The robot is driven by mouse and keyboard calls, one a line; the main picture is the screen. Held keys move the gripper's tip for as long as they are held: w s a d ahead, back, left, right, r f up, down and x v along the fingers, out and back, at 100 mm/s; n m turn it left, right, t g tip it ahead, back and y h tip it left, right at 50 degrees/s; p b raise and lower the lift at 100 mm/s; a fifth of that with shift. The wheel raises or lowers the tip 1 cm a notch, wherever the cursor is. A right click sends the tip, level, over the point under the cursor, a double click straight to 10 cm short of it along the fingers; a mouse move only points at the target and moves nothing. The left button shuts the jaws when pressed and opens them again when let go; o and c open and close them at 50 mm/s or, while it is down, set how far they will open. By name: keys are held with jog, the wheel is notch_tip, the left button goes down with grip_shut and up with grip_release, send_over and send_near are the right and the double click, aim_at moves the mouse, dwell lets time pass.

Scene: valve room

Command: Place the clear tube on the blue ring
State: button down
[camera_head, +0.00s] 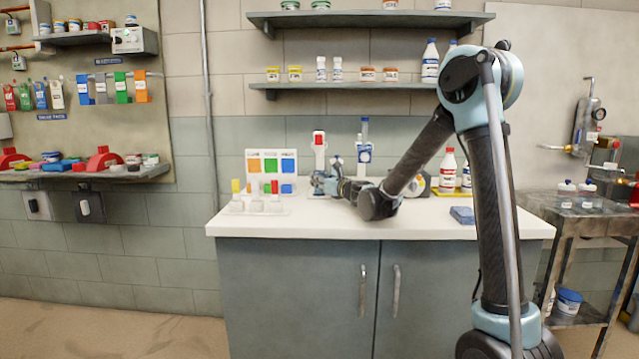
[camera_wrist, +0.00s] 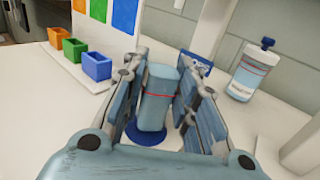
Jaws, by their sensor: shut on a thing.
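My gripper (camera_wrist: 160,95) is shut on the clear tube (camera_wrist: 156,97), a pale bluish tube with a red line around it, in the wrist view. The tube stands close to upright between the two finger pads. The blue ring (camera_wrist: 147,137) shows on the white surface around and below the tube's lower end. I cannot tell whether the tube's bottom touches it. In the head view my gripper (camera_head: 328,184) is low over the back of the white counter, and the tube and ring are too small to make out there.
A clear container with a blue top (camera_wrist: 252,74) stands to the right of my gripper. Small green, orange and blue bins (camera_wrist: 75,50) stand at the left by a colour-square board (camera_head: 271,166). Bottles (camera_head: 447,170) stand on the counter (camera_head: 300,228) behind my arm. The counter's front is mostly clear.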

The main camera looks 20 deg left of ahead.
jog(key=shift+f, duration=0.1)
jog(key=c, duration=1.3)
grip_release()
jog(key=v, duration=1.2)
jog(key=shift+s, duration=0.1)
